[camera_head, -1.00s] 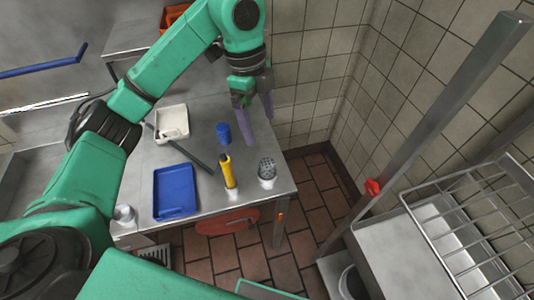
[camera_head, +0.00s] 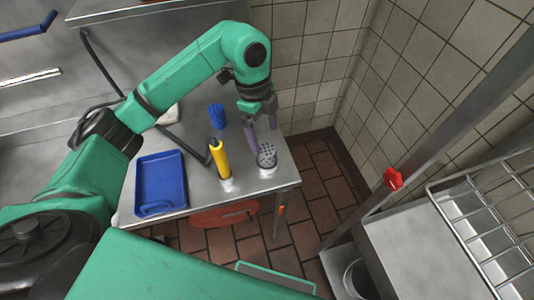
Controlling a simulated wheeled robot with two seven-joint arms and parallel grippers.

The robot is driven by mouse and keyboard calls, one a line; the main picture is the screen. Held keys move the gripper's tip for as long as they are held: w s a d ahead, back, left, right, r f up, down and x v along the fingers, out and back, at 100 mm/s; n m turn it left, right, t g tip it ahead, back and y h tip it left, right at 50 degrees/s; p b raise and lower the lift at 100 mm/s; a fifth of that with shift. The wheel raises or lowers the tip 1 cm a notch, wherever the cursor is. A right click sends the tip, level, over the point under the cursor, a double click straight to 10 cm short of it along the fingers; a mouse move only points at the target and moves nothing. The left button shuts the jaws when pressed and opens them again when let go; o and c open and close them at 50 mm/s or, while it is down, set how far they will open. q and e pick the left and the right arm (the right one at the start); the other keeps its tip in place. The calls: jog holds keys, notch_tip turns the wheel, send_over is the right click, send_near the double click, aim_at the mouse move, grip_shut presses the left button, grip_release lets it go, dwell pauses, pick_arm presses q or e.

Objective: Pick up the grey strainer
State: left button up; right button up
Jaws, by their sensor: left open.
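The grey strainer (camera_head: 267,156), with a holed top, stands near the right end of the metal table (camera_head: 240,196). My left gripper (camera_head: 262,139) is open, its two purple-grey fingers pointing down just behind and above the strainer in the head view. One finger appears close to the strainer's left edge; I cannot tell whether it touches. Nothing is between the fingers. My right gripper is not in view.
A yellow-handled tool (camera_head: 220,160) stands upright left of the strainer. A blue item (camera_head: 217,115) is behind it. A blue tray (camera_head: 161,181) lies further left. A tiled wall (camera_head: 310,60) rises behind; a metal post with a red knob (camera_head: 393,179) stands right.

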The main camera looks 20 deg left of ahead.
aim_at(267, 149)
pick_arm(q)
jog(key=f+p, duration=0.1)
jog(key=f, duration=0.1)
jog(key=f+p, duration=0.1)
jog(key=f, duration=0.3)
jog(key=shift+d+f+p, duration=0.3)
jog(key=shift+f+p, duration=0.1)
jog(key=shift+f, duration=0.4)
jog(key=c, duration=1.5)
